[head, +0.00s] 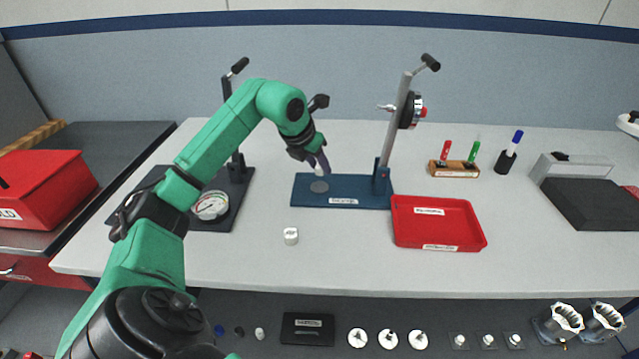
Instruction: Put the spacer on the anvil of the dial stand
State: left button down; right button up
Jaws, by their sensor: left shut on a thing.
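The dial stand has a blue base (345,201), a leaning grey post (392,130) and a dial gauge (410,108) at its upper right. Its anvil (319,188) is a round grey disc on the left part of the base. My left gripper (319,168) is over the anvil, pointing down, shut on a small pale piece, seemingly the spacer (320,172). The fingers partly hide the piece. It appears just above the anvil; whether they touch I cannot tell. My right gripper is not in view.
A white labelled cylinder (291,236) stands on the table in front of the stand. A red tray (440,222) is at the base's right front. A black stand with a round dial (209,206) is at left. Pens in a wooden block (454,169) are behind right.

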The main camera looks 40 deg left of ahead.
aim_at(318, 175)
pick_arm(q)
notch_tip(318, 175, down, 4)
jog(key=shift+s, duration=0.15)
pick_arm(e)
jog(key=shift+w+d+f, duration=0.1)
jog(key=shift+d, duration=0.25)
pick_arm(q)
jog(key=shift+f, duration=0.1)
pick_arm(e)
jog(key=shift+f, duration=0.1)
pick_arm(q)
jog(key=shift+f+b, duration=0.15)
jog(key=shift+b, duration=0.15)
jog(key=c, duration=0.5)
grip_release()
jog(key=shift+c, duration=0.2)
